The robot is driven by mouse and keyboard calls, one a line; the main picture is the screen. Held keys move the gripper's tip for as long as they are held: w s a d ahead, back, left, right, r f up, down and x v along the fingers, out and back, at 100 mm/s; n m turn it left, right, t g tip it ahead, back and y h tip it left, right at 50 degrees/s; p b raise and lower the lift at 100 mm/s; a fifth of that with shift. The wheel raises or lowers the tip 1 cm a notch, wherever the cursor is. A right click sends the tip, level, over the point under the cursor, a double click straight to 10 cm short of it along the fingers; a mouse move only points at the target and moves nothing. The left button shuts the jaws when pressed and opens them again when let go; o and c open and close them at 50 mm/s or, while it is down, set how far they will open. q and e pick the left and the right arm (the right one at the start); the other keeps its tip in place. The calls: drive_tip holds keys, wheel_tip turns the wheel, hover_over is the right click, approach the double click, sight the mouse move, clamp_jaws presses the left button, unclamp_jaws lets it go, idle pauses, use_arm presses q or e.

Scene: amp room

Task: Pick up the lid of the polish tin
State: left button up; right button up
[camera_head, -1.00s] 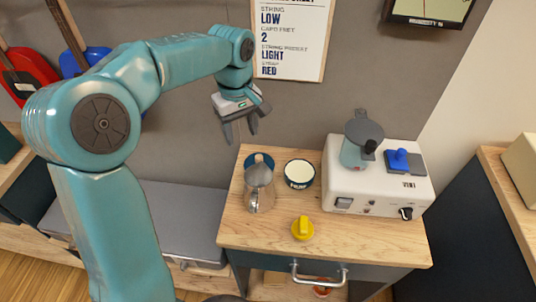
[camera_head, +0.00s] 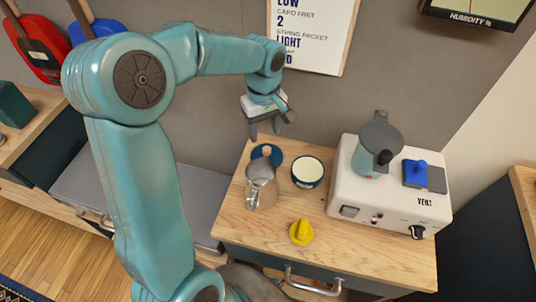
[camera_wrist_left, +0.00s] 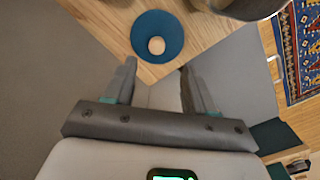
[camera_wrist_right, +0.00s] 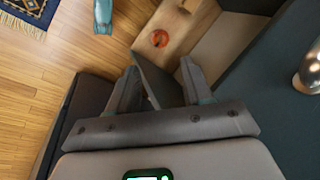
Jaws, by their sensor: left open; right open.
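The lid is a round blue disc with a pale wooden knob; in the head view the lid (camera_head: 277,157) lies near the back left corner of the wooden cabinet top, partly hidden by a metal jug. In the left wrist view the lid (camera_wrist_left: 172,25) shows just beyond the fingertips. The dark polish tin (camera_head: 308,172) stands to its right, showing a pale inside. My left gripper (camera_head: 265,133) is open and empty, above and behind the lid, apart from it. My right gripper (camera_wrist_right: 158,68) is open and empty, low beside the cabinet; the head view does not show it.
The metal jug (camera_head: 261,186) stands close in front of the lid. A yellow knobbed object (camera_head: 301,232) lies near the front edge. A white appliance (camera_head: 395,190) with a moka pot (camera_head: 376,145) fills the right side. The grey wall is close behind.

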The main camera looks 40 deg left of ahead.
sight(267, 148)
use_arm(q)
drive_tip(key=shift+s+f, duration=0.1)
drive_tip(key=shift+f, duration=0.5)
drive_tip(key=shift+d+f, duration=0.15)
drive_tip(key=shift+f, duration=0.5)
drive_tip(key=f, duration=0.4)
drive_tip(key=shift+w+f, duration=0.3)
drive_tip(key=shift+w, duration=0.05)
clamp_jaws()
